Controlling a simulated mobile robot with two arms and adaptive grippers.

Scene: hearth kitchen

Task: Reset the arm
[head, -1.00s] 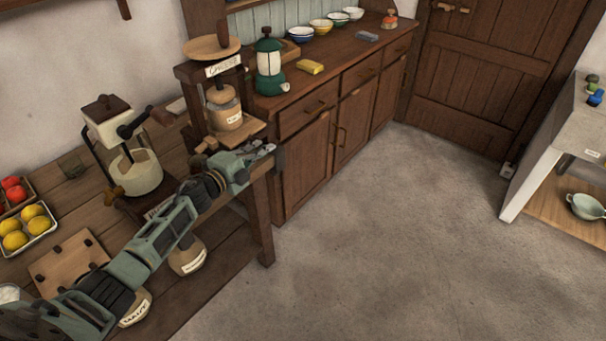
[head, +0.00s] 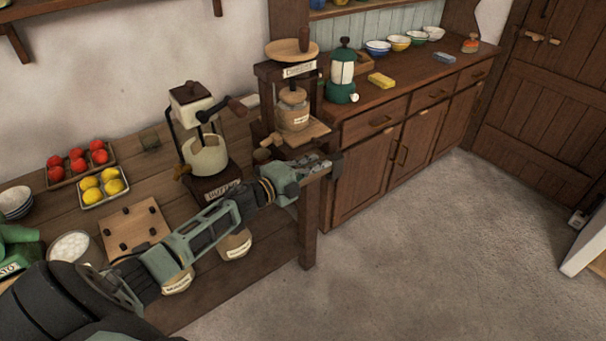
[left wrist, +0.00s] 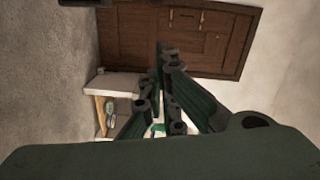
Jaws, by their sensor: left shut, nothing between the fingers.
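My left arm reaches in from the lower left of the head view, across the front of the wooden table. Its gripper (head: 328,164) is shut and empty, beside the front right corner of the table (head: 262,222), close to the wooden press labelled as for cheese (head: 292,88). In the left wrist view the closed fingers (left wrist: 158,105) point out over the room, with the brown door (left wrist: 190,40) beyond them. My right gripper is in neither view.
A butter churn-like device (head: 207,155), a pegged board (head: 133,226), and trays of red (head: 57,184) and yellow items (head: 84,204) stand on the table.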

